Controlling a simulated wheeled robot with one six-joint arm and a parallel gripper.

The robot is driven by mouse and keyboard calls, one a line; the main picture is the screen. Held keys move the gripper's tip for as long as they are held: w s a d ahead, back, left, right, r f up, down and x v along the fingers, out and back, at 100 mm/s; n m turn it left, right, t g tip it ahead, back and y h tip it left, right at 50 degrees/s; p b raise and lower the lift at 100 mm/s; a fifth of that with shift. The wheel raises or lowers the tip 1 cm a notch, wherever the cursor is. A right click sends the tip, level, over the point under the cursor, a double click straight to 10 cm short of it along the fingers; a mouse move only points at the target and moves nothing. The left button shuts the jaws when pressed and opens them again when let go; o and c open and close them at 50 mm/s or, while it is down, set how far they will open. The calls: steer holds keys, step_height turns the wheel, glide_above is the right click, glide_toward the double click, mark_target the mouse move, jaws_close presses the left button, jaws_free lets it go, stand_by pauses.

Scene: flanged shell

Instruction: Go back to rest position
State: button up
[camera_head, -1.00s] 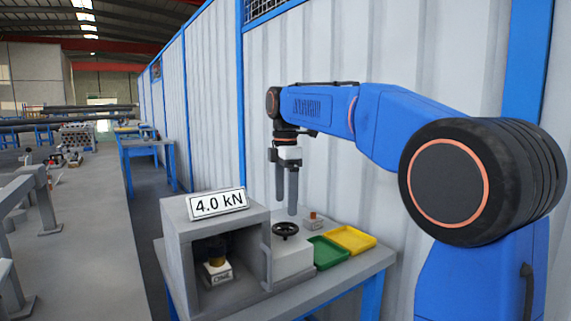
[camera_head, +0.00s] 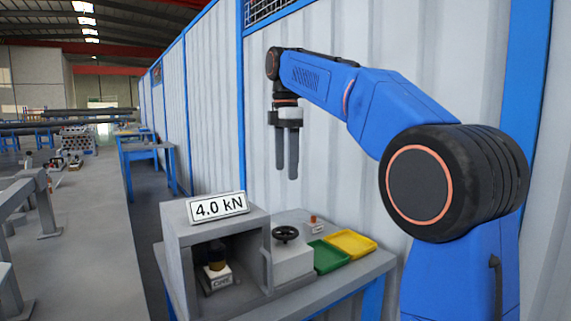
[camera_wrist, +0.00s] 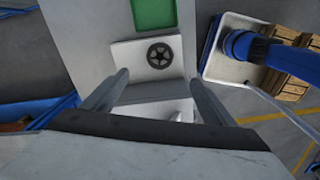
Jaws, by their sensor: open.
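My gripper (camera_head: 287,172) hangs pointing down from my raised blue arm in the head view, well above the bench. Its two fingers are apart with nothing between them. In the wrist view my gripper (camera_wrist: 160,78) is also open and empty, with the bench far below its fingertips.
A grey press box (camera_head: 190,257) with a "4.0 kN" sign (camera_head: 218,205) stands on the bench (camera_head: 325,290). Inside is a dark-topped part on a white block (camera_head: 216,278). A black handwheel (camera_head: 286,233), green tray (camera_head: 328,256) and yellow tray (camera_head: 351,243) sit right. A ribbed wall (camera_head: 215,110) stands behind.

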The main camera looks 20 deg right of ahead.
steer(key=shift+s, duration=0.1)
steer(key=s+d+f+m+t, duration=0.2)
steer(key=s+f+m, duration=0.7)
steer(key=s+f, duration=0.7)
steer(key=s+d+f+m+t, duration=0.2)
steer(key=s+d+f+m, duration=0.3)
steer(key=s+f, duration=1.2)
steer(key=m, duration=0.4)
steer(key=shift+s+f+t, duration=0.25)
steer(key=shift+f+t, duration=0.1)
steer(key=shift+t, duration=0.05)
steer(key=shift+d+r, duration=0.1)
steer(key=shift+r, duration=0.05)
